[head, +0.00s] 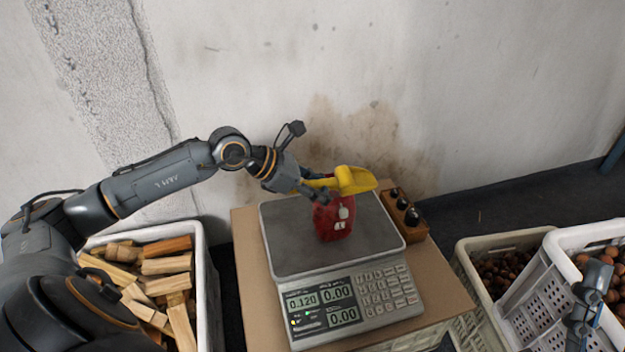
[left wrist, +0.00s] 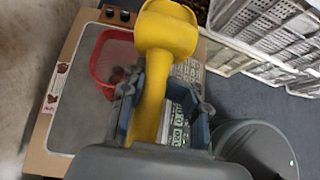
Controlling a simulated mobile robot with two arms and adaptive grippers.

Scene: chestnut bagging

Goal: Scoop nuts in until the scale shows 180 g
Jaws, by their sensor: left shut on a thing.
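My left gripper (head: 312,188) is shut on the handle of a yellow scoop (head: 352,180) and holds it over the red bag (head: 334,218). The bag stands upright on the pan of the scale (head: 285,255). The scale's left display reads 0.120; the other two read 0.00. In the left wrist view the scoop (left wrist: 168,30) is beside and above the open bag (left wrist: 97,62), with a few brown nuts inside. The scoop's inside is hidden. My right gripper (head: 588,300) is at the right edge by the nut crate; its fingers are unclear.
A crate of wood pieces (head: 203,275) stands left of the scale. Two pale crates (head: 462,262) (head: 545,268) with brown nuts stand at the right. A wooden block with dark weights (head: 405,226) sits beside the scale. The wall is close behind.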

